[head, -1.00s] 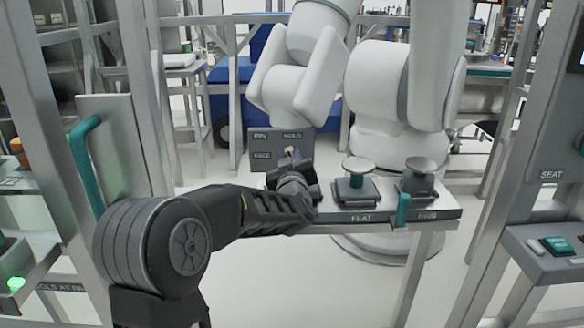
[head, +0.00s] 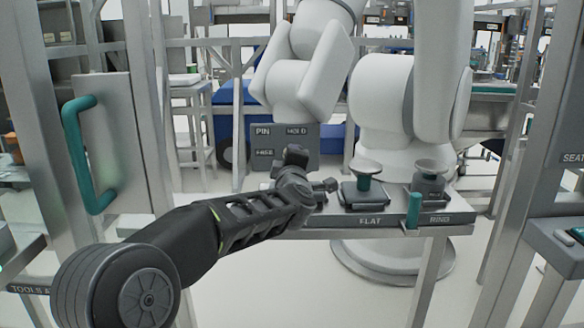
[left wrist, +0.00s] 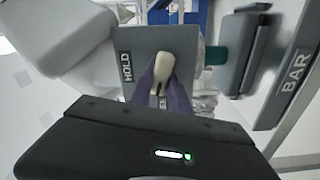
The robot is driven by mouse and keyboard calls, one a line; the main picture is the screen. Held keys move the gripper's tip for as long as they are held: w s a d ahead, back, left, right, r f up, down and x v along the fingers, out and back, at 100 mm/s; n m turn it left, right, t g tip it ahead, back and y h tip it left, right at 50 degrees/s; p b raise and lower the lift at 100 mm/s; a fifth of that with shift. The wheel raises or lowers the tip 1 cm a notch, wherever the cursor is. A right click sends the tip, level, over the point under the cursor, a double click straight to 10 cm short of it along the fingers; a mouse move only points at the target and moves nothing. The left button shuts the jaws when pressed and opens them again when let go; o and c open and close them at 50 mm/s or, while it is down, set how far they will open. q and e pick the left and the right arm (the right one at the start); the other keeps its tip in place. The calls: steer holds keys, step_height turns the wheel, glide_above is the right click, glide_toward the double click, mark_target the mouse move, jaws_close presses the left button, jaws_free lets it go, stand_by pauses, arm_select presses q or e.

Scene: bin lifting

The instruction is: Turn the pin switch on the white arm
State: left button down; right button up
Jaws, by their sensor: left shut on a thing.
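A grey panel (head: 304,150) marked PIN, HOLD and FREE hangs at the end of the white arm (head: 300,75). In the left wrist view the panel (left wrist: 143,40) shows its HOLD label and a cream switch lever (left wrist: 160,68). My left gripper (head: 296,156) is in front of the panel's lower right part and hides the switch in the head view. In the left wrist view its dark fingers (left wrist: 163,92) are shut on the lever, one on each side. Which label the lever points at is unclear. My right gripper is not in view.
Below the panel a metal shelf (head: 335,221) marked FLAT and RING carries two tools: a flat-topped one (head: 367,168) and a ring one (head: 430,178). A teal door handle (head: 75,160) is at left.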

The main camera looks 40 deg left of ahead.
arm_select(q)
steer(key=shift+f+n+b, duration=0.25)
steer(key=shift+n+b, duration=0.8)
steer(key=shift+n, duration=0.45)
steer(key=c, duration=1.2)
jaws_free()
steer(key=shift+c, duration=0.2)
steer(key=v, duration=0.7)
steer(key=shift+s+d+p, duration=0.25)
steer(key=shift+s+p, duration=0.05)
